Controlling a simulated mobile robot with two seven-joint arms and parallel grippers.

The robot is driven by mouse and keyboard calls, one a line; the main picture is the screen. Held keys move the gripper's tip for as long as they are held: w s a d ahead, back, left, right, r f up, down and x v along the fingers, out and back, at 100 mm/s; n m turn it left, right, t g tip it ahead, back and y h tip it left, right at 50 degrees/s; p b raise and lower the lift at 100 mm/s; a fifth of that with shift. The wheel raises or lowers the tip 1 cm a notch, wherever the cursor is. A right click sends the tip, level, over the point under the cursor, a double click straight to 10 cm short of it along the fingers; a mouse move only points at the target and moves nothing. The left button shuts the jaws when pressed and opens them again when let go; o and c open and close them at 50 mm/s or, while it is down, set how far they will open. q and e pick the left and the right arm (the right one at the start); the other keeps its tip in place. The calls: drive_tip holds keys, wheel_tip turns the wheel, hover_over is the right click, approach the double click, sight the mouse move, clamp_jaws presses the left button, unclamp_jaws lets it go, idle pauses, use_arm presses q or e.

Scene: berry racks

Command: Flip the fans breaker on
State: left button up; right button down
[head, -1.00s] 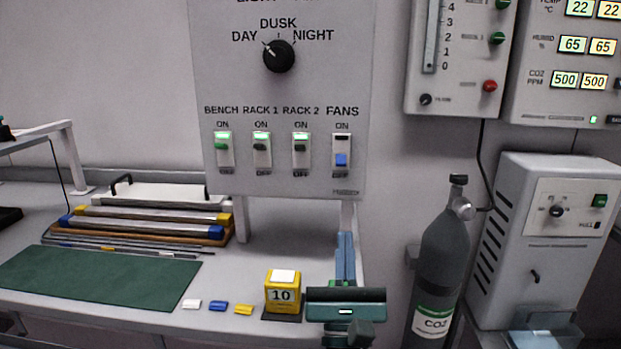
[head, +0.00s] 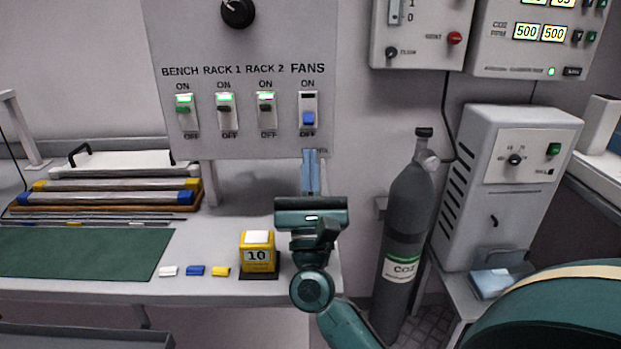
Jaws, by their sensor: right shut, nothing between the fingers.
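The fans breaker (head: 308,110) is at the right end of the breaker row on the grey panel (head: 240,145). Its blue toggle (head: 308,118) sits at the lower end of its slot, and its window is dark. My right gripper (head: 311,154) points up and away, just below the fans breaker. My left gripper is not in view.
The bench (head: 186,112), rack 1 (head: 225,110) and rack 2 (head: 266,109) breakers have lit green windows. A yellow block marked 10 (head: 258,260) stands on the bench left of my right arm. A CO2 cylinder (head: 405,215) stands to the right.

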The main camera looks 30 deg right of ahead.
sight(310, 142)
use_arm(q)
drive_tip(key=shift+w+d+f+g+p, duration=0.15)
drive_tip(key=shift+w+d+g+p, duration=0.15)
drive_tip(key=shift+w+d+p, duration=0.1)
use_arm(e)
drive_tip(key=shift+x, duration=2.05)
drive_tip(key=shift+r+p, duration=0.2)
drive_tip(key=shift+p, duration=0.45)
drive_tip(key=shift+s+a+g+p, duration=0.1)
drive_tip(key=shift+s+g+p, duration=0.05)
drive_tip(key=shift+g+p, duration=0.2)
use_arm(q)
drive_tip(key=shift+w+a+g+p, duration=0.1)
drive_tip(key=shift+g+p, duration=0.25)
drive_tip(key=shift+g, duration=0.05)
use_arm(e)
drive_tip(key=shift+y, duration=0.3)
